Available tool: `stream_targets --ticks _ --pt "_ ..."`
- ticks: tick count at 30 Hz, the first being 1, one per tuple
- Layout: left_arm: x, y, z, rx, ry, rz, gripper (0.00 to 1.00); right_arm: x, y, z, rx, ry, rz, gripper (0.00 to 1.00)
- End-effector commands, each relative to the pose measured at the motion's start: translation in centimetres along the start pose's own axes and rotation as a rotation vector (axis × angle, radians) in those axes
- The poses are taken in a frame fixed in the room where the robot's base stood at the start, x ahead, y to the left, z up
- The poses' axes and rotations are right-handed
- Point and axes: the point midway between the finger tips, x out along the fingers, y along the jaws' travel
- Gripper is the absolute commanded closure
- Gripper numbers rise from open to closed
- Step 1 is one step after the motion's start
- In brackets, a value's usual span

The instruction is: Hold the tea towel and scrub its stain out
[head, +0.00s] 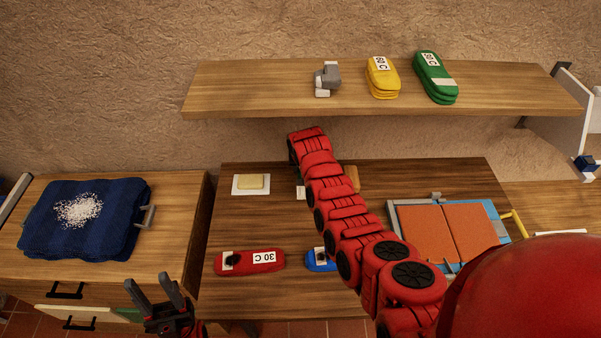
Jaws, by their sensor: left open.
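A dark blue folded cloth (50,225) lies on the left wooden cabinet, with a white speckled patch (79,209) on top and a grey handle-like piece at its right edge. A red folded cloth (265,259) labelled "30 C", with a dark spot near its left end, lies on the middle table. A blue item (318,262) beside it also has a dark spot and is partly hidden by a red arm. I cannot tell which is the tea towel. My left gripper (157,291) is open and empty, below and right of the dark blue cloth. My right gripper is not visible.
A pale block on a white plate (238,190) stands on the middle table. An orange-panelled tray (397,214) is at right. The shelf (230,93) holds a grey object (328,77), a yellow cloth (383,82) and a green cloth (430,72). The red arm crosses the table.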

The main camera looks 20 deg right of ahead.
Motion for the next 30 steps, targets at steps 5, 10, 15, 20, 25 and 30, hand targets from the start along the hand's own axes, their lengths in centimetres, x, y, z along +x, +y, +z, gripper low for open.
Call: stream_targets --ticks 5,10,15,20,25,30 --pt "0.8 0.0 -0.1 0.000 0.000 0.000 0.50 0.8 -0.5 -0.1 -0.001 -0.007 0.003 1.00" --pt "0.6 0.0 -0.1 0.000 0.000 0.000 0.50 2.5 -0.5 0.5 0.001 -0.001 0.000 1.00" --pt "0.6 0.0 -0.1 0.000 0.000 0.000 0.50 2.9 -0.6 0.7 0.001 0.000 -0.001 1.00" --pt "0.7 0.0 -0.1 0.000 0.000 0.000 0.50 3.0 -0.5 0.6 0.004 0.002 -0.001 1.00" --pt "0.6 0.0 -0.1 0.000 0.000 0.000 0.50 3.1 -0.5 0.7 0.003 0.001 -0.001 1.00" --pt "0.0 0.0 0.0 0.000 0.000 0.000 0.50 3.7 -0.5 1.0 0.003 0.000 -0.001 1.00"
